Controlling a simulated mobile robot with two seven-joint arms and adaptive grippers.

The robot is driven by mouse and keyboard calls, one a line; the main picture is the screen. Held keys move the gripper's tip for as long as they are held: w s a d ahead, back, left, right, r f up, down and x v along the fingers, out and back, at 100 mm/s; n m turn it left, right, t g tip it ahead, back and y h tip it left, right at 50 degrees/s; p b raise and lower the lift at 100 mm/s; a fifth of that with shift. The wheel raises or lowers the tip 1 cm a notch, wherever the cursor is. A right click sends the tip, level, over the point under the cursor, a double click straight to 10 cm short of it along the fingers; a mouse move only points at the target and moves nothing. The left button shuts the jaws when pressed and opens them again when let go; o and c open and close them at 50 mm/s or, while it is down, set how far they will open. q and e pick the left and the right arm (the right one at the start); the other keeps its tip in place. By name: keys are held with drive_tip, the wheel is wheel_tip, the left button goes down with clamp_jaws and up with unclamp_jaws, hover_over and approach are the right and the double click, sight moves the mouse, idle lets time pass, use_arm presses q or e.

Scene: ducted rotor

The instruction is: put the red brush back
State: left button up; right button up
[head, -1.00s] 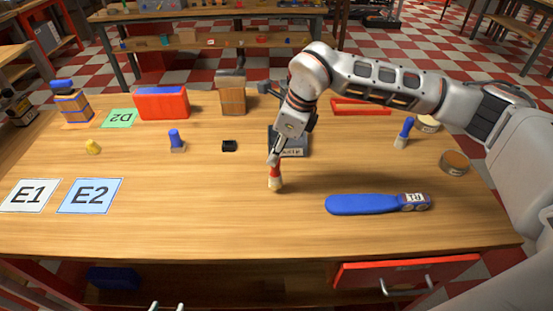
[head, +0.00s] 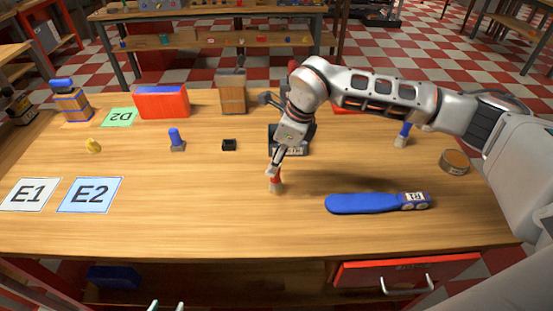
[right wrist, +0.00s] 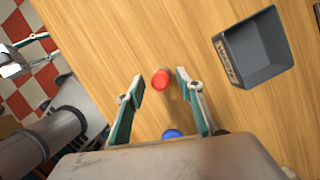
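The red brush (head: 275,184) stands upright on the table, in front of a dark tray, with its red handle up and a pale lower end. My right gripper (head: 273,171), on the arm from the right, is down at its handle. In the right wrist view the round red handle end (right wrist: 162,79) lies between the spread fingertips (right wrist: 159,84), with small gaps showing on both sides. My left gripper (head: 166,304) shows only as two separated fingertips at the bottom edge, with nothing seen between them.
The dark tray (right wrist: 262,50) is labelled WASTE. A blue paddle (head: 365,203) marked R1 lies right of the brush. A blue-handled brush (head: 403,135) and a round tin (head: 454,161) stand farther right. Cards E1 (head: 30,194) and E2 (head: 90,194) lie left. The front middle is clear.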

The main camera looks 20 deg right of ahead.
drive_tip(key=shift+r, duration=0.25)
drive_tip(key=v, duration=1.1)
drive_tip(key=shift+r+b, duration=0.3)
drive_tip(key=shift+r, duration=0.05)
drive_tip(key=shift+s+d, duration=0.1)
